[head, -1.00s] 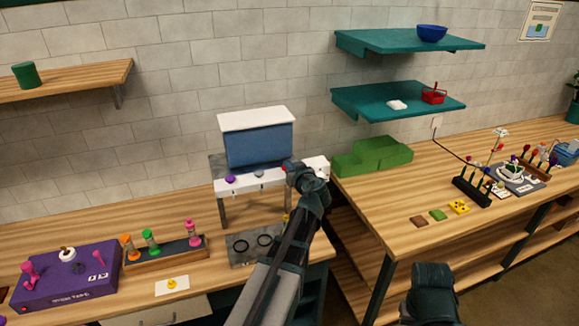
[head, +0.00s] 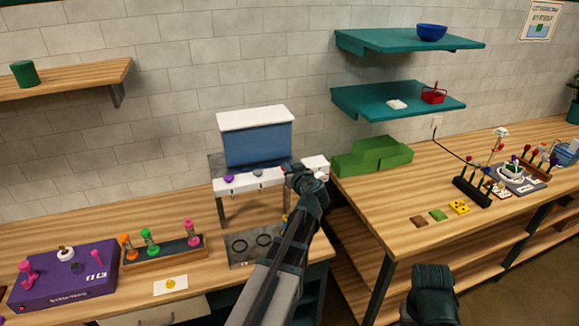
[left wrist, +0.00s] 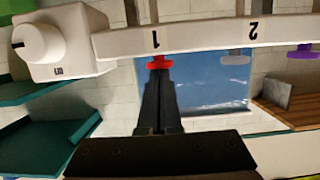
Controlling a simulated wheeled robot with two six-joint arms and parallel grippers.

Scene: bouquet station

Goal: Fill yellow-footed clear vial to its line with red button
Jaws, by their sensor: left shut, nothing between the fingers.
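The dispenser's white bar (head: 240,184) stands under a blue tank on the back of the left bench. My left gripper (head: 289,169) is shut and empty at the bar's right end. In the left wrist view its closed fingertips (left wrist: 160,70) are at the red button (left wrist: 160,62), below the number 1; whether the button is pressed in I cannot tell. A small yellow bit (head: 285,217) shows beside my left arm under the dispenser; it may be the vial's foot, but the rest and any liquid level are hidden. My right gripper (head: 433,285) is dark at the bottom right, its fingers unclear.
A grey button (left wrist: 236,58) and a purple button (left wrist: 300,52) sit along the same bar, and a white knob (left wrist: 40,43) at its end. A wooden rack (head: 165,255) holds orange, green and pink vials. A purple box (head: 65,280) stands left.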

